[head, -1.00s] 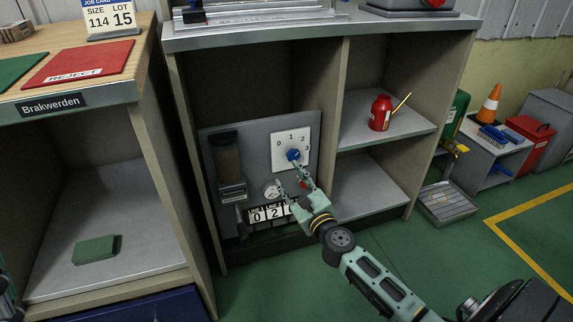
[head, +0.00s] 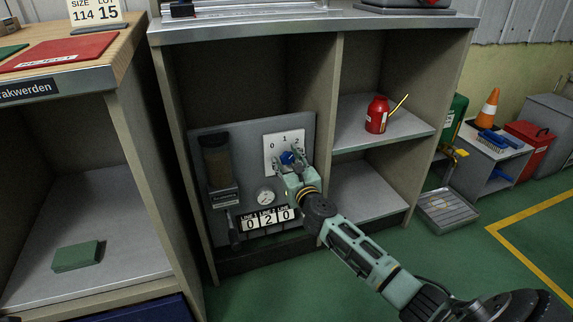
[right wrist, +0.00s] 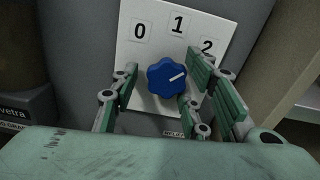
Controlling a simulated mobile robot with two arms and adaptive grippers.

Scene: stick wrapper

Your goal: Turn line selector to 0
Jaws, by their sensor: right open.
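The line selector is a blue lobed knob (head: 288,157) on a white plate (head: 270,152) marked 0, 1 and 2, set in a grey panel. It also shows in the right wrist view (right wrist: 167,77). Its white pointer line aims right and slightly up, below the 2; a finger hides the plate there. My right gripper (head: 291,162) is open in front of the knob. In the right wrist view its fingers (right wrist: 160,76) stand on both sides of the knob with gaps; contact is not seen. My left gripper is not in view.
The panel (head: 235,142) also bears a dark cylinder (head: 218,162), a round gauge (head: 265,196) and number tiles (head: 268,220) reading 0 2 0. An upright shelf divider (head: 327,130) stands close to its right. A red oil can (head: 376,116) sits on the right shelf.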

